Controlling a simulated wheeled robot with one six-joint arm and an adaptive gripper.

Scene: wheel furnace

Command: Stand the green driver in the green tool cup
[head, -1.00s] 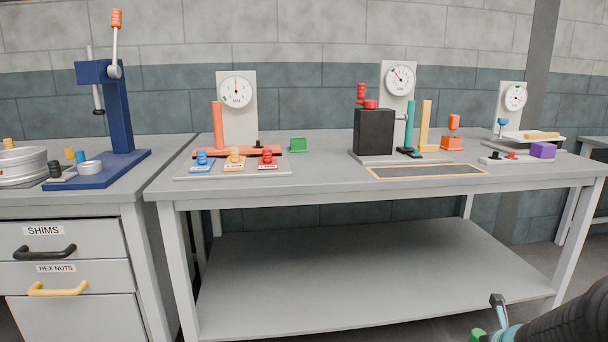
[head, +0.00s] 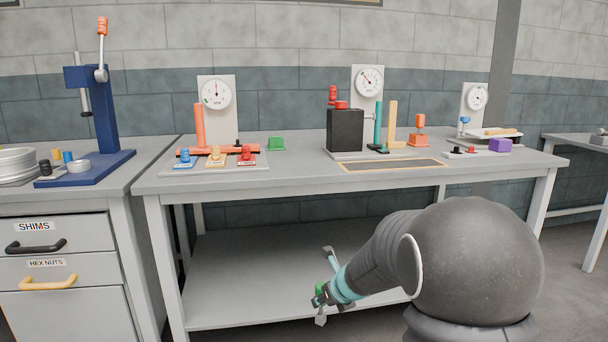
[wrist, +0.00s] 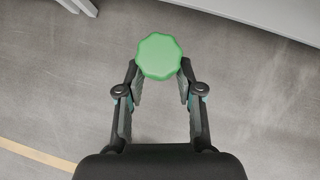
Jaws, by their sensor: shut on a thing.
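The green driver shows in the wrist view as a round, lobed green handle end (wrist: 160,55) between the two fingertips of my gripper (wrist: 159,74). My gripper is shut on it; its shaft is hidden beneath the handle. In the head view my gripper (head: 322,299) is low, in front of the bench's lower shelf, with a bit of the green handle (head: 319,289) showing. A small green box-shaped holder (head: 276,143), which looks like the green tool cup, stands on the bench top left of centre. Its opening is too small to make out.
The bench (head: 300,179) carries a tray of coloured knobs (head: 217,165) left of the green holder, a black box (head: 345,130) and gauges to its right. An orange holder (head: 419,140) stands farther right. A blue press (head: 103,115) stands left. Bench top around the green holder is clear.

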